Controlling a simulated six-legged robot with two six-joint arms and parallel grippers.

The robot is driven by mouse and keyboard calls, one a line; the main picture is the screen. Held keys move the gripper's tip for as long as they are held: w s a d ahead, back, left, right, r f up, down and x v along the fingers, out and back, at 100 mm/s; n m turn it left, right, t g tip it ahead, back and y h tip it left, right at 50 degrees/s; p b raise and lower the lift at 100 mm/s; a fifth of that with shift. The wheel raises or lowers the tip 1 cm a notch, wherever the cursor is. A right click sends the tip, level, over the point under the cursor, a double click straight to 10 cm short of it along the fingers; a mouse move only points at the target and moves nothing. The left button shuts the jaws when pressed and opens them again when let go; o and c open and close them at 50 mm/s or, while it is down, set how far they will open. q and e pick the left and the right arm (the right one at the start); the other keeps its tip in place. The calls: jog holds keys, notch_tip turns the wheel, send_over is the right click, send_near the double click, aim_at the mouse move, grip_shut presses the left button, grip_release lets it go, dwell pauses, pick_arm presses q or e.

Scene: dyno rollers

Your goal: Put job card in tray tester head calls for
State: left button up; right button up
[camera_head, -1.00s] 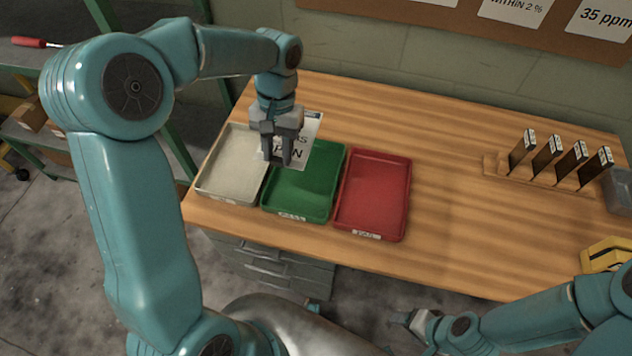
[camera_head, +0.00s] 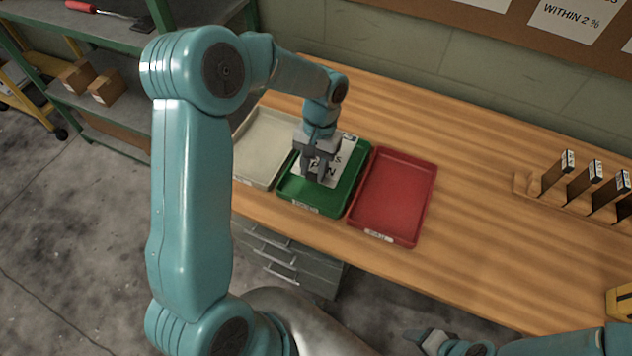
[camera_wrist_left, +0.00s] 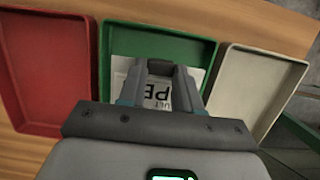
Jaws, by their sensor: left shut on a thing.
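A white job card (camera_head: 347,158) with dark print lies over the green tray (camera_head: 324,208), within its rim in the head view. The card also shows in the left wrist view (camera_wrist_left: 150,42), partly hidden by my fingers. My left gripper (camera_head: 314,178) is shut on the card, at or just above the tray floor; I cannot tell whether the card touches it. The cream tray (camera_head: 262,145) is to the left and the red tray (camera_head: 393,195) to the right, both empty. My right gripper (camera_head: 428,338) is low at the bottom edge, its jaws unclear.
A wooden rack (camera_head: 540,188) with several upright dark cards stands at the right of the wooden bench (camera_head: 480,230). A yellow object (camera_head: 620,300) is at the right edge. Notices hang on the back board. Bare bench lies right of the red tray.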

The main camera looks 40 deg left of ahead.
aim_at(314, 175)
pick_arm(q)
notch_tip(314, 175, down, 3)
jog(key=shift+f, duration=0.1)
notch_tip(314, 175, down, 4)
jog(key=shift+r, duration=0.25)
jog(key=shift+w+f, duration=0.1)
jog(key=shift+f, duration=0.2)
jog(key=shift+f, duration=0.15)
jog(key=o, duration=0.9)
